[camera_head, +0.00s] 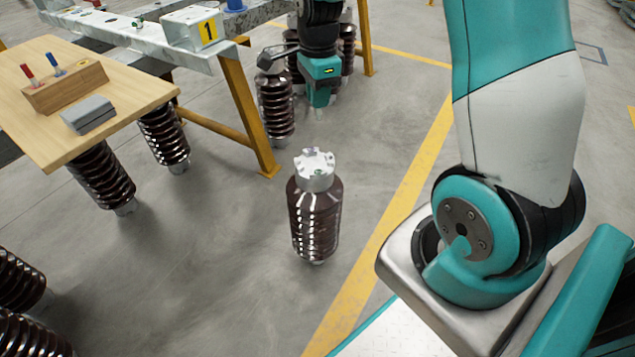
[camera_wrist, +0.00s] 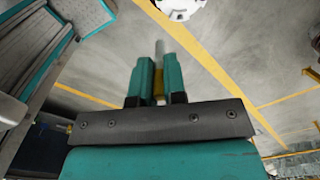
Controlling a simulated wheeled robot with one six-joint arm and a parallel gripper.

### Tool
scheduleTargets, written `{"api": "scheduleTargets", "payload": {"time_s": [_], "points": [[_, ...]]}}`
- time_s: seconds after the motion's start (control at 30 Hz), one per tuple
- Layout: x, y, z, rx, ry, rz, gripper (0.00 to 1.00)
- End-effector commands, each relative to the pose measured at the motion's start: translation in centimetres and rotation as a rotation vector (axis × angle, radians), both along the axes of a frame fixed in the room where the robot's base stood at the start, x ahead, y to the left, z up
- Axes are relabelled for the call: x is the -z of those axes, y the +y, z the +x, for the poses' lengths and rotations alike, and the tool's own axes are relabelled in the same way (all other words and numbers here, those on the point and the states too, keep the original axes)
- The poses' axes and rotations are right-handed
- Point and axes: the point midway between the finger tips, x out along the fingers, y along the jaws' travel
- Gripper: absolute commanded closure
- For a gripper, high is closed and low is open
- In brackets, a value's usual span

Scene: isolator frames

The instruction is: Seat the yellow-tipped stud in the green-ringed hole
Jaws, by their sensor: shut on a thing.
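My gripper (camera_wrist: 159,72) shows in the wrist view with its two teal fingers shut on the yellow-tipped stud (camera_wrist: 159,87). The yellow part sits between the fingers and a grey shaft sticks out beyond them. In the head view my gripper (camera_head: 319,104) hangs in the air behind the brown insulator, pointing down; the stud is too small to make out there. A small green mark, likely the green-ringed hole (camera_head: 318,172), shows on the white metal cap (camera_head: 313,159) of the upright insulator. Part of a white cap (camera_wrist: 180,9) shows at the wrist view's top edge.
A wooden table (camera_head: 130,95) at the left carries a wooden block (camera_head: 66,88) with red and blue studs, and a grey block (camera_head: 88,115). A metal beam (camera_head: 110,27) on yellow legs stands behind, with a box marked 1 (camera_head: 196,28). More brown insulators (camera_head: 276,108) stand near my gripper.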

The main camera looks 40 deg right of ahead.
Motion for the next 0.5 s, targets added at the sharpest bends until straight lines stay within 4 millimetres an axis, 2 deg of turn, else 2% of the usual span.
{"api": "scheduleTargets", "payload": {"time_s": [0.3, 0.5], "points": [[9.0, 0.0, -0.2, 0.004, 0.008, 0.001, 1.00], [13.6, 0.0, -0.1, 0.003, 0.004, 0.001, 1.00]]}}
